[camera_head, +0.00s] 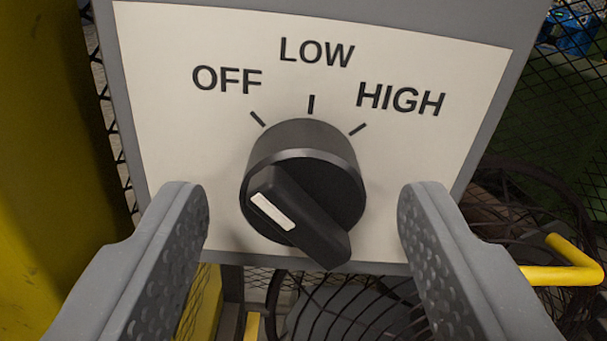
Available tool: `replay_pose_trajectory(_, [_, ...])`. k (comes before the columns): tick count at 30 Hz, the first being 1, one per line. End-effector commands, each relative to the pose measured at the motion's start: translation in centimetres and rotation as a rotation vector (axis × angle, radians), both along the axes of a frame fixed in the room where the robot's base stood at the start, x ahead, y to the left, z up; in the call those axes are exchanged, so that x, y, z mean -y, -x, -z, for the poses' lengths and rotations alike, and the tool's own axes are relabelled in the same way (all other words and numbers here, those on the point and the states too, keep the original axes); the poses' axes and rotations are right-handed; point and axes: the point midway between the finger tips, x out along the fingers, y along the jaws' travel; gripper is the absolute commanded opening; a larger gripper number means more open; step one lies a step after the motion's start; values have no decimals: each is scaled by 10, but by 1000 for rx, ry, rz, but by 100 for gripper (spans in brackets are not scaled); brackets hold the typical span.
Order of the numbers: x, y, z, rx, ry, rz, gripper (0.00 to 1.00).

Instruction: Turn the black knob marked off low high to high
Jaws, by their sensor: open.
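The black knob (318,190) sits on a white panel plate (190,140) marked OFF, LOW and HIGH, each with a short black tick. Its raised grip runs from upper left to lower right. A white stripe (272,211) lies on the upper-left half of the grip, and that end points toward the OFF tick. My gripper (304,215) is open, with one grey finger left of the knob and one right of it. Clear gaps show between both fingers and the knob in the picture; the depth between fingertips and knob is hard to tell.
The plate is on a grey box (525,55) in front of black wire mesh. A yellow post (45,150) stands at the left. A yellow bent bar (565,262) and a round black wire guard (350,305) show below and at the lower right.

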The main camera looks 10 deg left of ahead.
Motion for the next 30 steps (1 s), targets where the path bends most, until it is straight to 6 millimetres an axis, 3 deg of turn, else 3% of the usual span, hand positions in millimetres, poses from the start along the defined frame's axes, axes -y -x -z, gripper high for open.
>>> replay_pose_trajectory(12, [-2, -5, -1, 2, -1, -1, 54])
replay_pose_trajectory(17, [-3, -5, -1, 2, -1, -1, 12])
replay_pose_trajectory(18, [-3, -5, -1, 2, -1, -1, 9])
replay_pose_trajectory(30, [-4, -5, -1, -15, -60, -4, 9])
